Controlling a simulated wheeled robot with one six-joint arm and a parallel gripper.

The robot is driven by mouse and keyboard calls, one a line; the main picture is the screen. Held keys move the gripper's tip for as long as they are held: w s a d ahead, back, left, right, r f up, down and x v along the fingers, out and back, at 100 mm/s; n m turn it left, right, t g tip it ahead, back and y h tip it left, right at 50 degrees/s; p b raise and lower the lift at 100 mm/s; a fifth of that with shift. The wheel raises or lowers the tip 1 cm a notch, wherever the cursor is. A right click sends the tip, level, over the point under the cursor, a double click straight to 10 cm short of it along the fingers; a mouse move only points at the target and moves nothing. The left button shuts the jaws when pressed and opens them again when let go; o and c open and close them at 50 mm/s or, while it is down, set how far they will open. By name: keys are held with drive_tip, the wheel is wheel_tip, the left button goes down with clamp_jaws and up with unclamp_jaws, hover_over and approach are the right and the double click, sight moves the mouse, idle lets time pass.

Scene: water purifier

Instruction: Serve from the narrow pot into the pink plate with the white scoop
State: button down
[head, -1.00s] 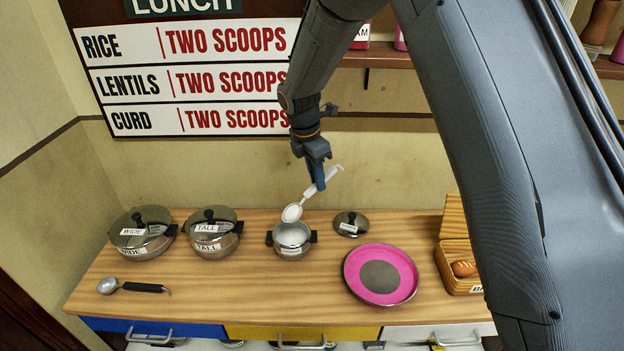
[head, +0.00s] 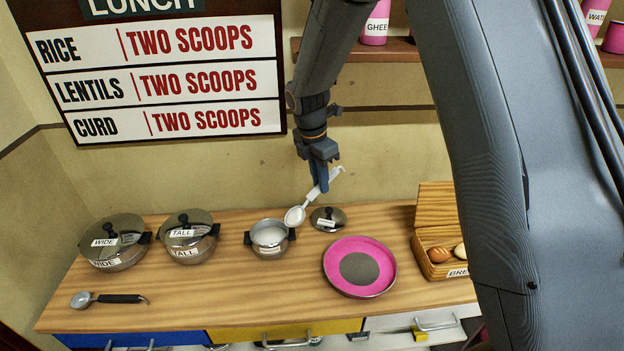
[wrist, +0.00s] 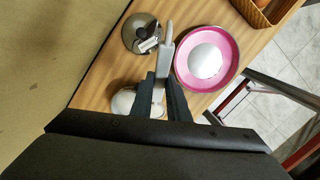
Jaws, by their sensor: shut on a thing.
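The white scoop (head: 296,216) is in my gripper (head: 322,188), held by its handle and tilted, bowl down to the left. Its bowl looks whitish inside; whether it is filled I cannot tell. The narrow pot (head: 269,250), small, steel and uncovered, holds something white and stands just left of the scoop bowl. The pink plate (head: 384,262) with a grey centre lies right of the scoop, apart from it. In the wrist view, the fingers (wrist: 160,98) are shut on the scoop handle (wrist: 167,50), and the pink plate (wrist: 228,82) is at right.
A loose steel lid (head: 328,219) lies between pot and plate. Lidded pots marked WIDE (head: 112,245) and TALL (head: 188,238) stand at left. A second scoop (head: 110,299) lies in front of them. A bread basket (head: 440,258) is right of the plate.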

drive_tip(key=shift+s+d+y, duration=0.25)
drive_tip(key=shift+s+d, duration=1.35)
drive_tip(key=shift+d, duration=3.3)
drive_tip(key=shift+s+d+y, duration=0.25)
drive_tip(key=shift+s+d, duration=1.3)
drive_tip(key=shift+d, duration=3.3)
drive_tip(key=s+a+f+t+h+b, duration=0.2)
drive_tip(key=a+h+b, duration=0.3)
drive_tip(key=b, duration=0.6)
drive_tip(key=shift+s+f, duration=0.2)
drive_tip(key=shift+s, duration=0.4)
drive_tip(key=p, duration=0.2)
drive_tip(key=y+p, duration=0.1)
drive_tip(key=p, duration=0.1)
drive_tip(key=shift+w+d+r, duration=0.2)
drive_tip(key=shift+w+d, duration=0.1)
drive_tip(key=shift+d, duration=0.1)
drive_tip(key=p, duration=0.4)
drive_tip(key=shift+w+d+r+g+y, duration=0.15)
drive_tip(key=shift+w+d+g+y, duration=0.1)
drive_tip(key=shift+d+g+y, duration=0.15)
